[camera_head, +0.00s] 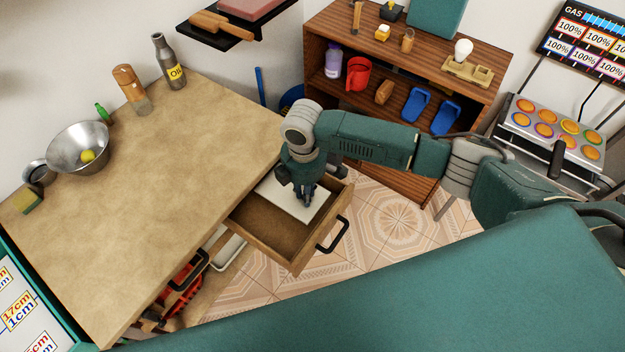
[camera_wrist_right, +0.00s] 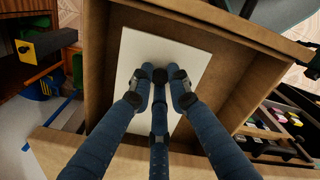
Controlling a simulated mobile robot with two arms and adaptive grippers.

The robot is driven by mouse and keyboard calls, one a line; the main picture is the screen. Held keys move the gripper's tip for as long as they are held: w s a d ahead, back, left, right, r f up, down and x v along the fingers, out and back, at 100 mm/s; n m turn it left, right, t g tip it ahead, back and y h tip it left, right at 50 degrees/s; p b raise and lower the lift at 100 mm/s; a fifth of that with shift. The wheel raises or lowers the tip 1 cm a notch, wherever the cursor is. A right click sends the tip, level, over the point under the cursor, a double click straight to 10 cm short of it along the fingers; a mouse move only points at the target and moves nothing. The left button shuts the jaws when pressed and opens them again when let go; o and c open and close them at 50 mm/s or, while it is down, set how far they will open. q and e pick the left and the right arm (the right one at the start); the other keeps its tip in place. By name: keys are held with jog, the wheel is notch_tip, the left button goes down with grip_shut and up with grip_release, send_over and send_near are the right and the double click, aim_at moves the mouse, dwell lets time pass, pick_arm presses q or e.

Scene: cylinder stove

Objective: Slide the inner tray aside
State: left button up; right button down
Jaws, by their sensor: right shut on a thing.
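The inner tray is a flat white panel (camera_head: 283,203) in the open wooden drawer (camera_head: 262,223). In the head view it lies toward the drawer's far right end, with bare drawer floor in front of it. The panel also shows in the right wrist view (camera_wrist_right: 188,52), tilted slightly in the picture. My right gripper (camera_head: 306,192) points down at the panel. Its dark blue fingers (camera_wrist_right: 161,80) are closed together at the panel's middle; the part they grip is hidden between the fingertips. My left gripper is not in view.
The drawer's black handle (camera_head: 333,236) faces the open tiled floor. The worktop (camera_head: 165,190) is just left of the drawer, with a metal bowl (camera_head: 78,148) and bottles on it. A wooden shelf (camera_head: 430,75) stands behind my right arm.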

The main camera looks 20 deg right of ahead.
jog(key=s+a+p, duration=0.1)
jog(key=a, duration=0.1)
jog(key=s+a+p, duration=0.1)
jog(key=s+a, duration=0.1)
jog(key=s+a+p, duration=0.1)
jog(key=s+a, duration=0.1)
jog(key=a, duration=0.1)
jog(key=shift+s+r+p, duration=0.15)
jog(key=shift+s+p, duration=0.05)
jog(key=shift+p, duration=0.1)
jog(key=shift+s+a, duration=0.2)
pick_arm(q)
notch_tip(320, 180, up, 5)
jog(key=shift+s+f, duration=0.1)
pick_arm(e)
jog(key=shift+f, duration=0.2)
jog(key=c, duration=1.6)
grip_release()
jog(key=shift+c, duration=0.2)
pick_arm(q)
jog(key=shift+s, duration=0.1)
